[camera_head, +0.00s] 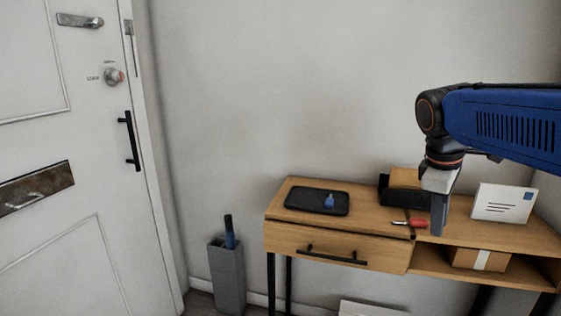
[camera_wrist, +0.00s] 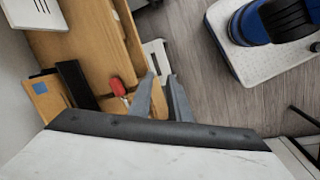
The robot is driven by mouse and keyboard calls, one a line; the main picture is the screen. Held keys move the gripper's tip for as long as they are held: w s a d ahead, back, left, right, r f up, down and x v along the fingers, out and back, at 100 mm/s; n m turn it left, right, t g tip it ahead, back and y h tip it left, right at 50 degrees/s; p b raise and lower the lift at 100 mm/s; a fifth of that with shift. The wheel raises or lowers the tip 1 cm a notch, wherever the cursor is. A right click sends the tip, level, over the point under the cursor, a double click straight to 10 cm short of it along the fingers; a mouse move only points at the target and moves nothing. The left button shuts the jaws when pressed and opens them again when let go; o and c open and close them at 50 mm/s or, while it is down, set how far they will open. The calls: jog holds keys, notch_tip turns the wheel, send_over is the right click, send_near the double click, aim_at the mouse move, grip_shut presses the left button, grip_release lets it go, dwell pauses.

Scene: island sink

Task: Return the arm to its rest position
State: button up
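My gripper (camera_head: 438,228) points downward in front of the console table (camera_head: 375,226), above and near its front edge. My blue arm reaches in from the right edge of the head view. In the wrist view the two grey fingers (camera_wrist: 162,80) stand apart with a clear gap and nothing between them, so the gripper is open and empty. A tool with a red handle (camera_head: 417,223) lies on the table just left of the fingers in the head view. It also shows in the wrist view (camera_wrist: 117,87), beside the fingers and apart from them.
On the table are a black tray (camera_head: 300,203) with a small blue item (camera_head: 329,200), a black holder (camera_head: 400,194) and a white envelope (camera_head: 503,203). A cardboard box (camera_head: 480,257) sits on the shelf. The drawer (camera_head: 335,247) is shut. A grey stand (camera_head: 227,277) is beside the door (camera_head: 75,150).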

jog(key=s+a+f+m+t+y, duration=0.1)
jog(key=s+a+f+m, duration=0.2)
jog(key=s+f, duration=0.4)
jog(key=s+a+f+m+t+y, duration=0.1)
jog(key=s+a+f+m+t, duration=0.1)
jog(key=s+f+m, duration=0.4)
notch_tip(320, 180, down, 2)
jog(key=shift+s+a+t+y, duration=0.3)
jog(key=shift+s+a, duration=0.2)
jog(key=shift+s, duration=0.3)
